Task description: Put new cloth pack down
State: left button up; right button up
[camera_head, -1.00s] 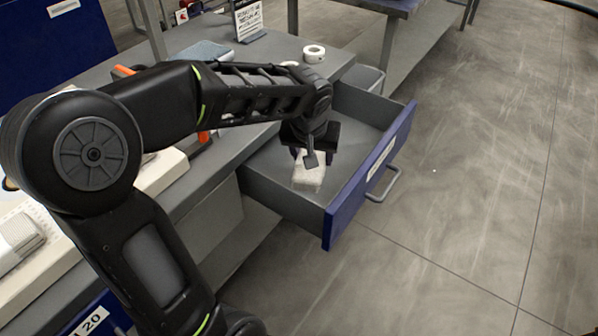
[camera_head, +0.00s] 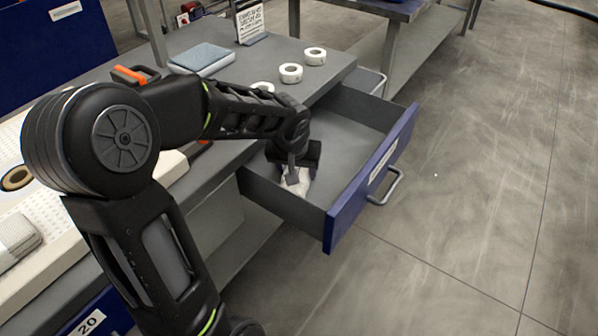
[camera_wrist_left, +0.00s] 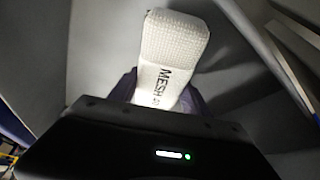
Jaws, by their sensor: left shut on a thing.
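The new cloth pack (camera_head: 299,181) is a white bundle inside the open drawer, near its left end. My left gripper (camera_head: 293,172) is shut on it, low inside the drawer. In the left wrist view, the cloth pack (camera_wrist_left: 170,50) shows a woven texture and dark lettering that begins "MESH", and it sticks out beyond the gripper (camera_wrist_left: 160,95). I cannot tell whether the pack touches the drawer floor. The drawer (camera_head: 366,185) has grey walls and a blue front with a handle. My right gripper is not in view.
The grey workbench (camera_head: 335,66) is above the drawer, with white tape rolls (camera_head: 291,73), a blue-grey pad (camera_head: 202,58) and a sign (camera_head: 250,22) on it. Another folded white pack (camera_head: 16,238) lies at the far left. The drawer's right part is empty.

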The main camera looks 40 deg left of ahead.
pick_arm(q)
jog(key=shift+d+f, duration=0.15)
jog(key=shift+f, duration=0.45)
jog(key=shift+f, duration=0.1)
jog(key=o, duration=1.1)
jog(key=shift+f+b, duration=0.1)
jog(key=shift+b, duration=0.2)
jog(key=o, duration=0.5)
jog(key=shift+r, duration=0.2)
jog(key=shift+r+p, duration=0.2)
jog(key=shift+p, duration=0.15)
jog(key=p+v, duration=0.2)
jog(key=v, duration=0.9)
jog(key=shift+s+d+r, duration=0.1)
jog(key=shift+s+r, duration=0.15)
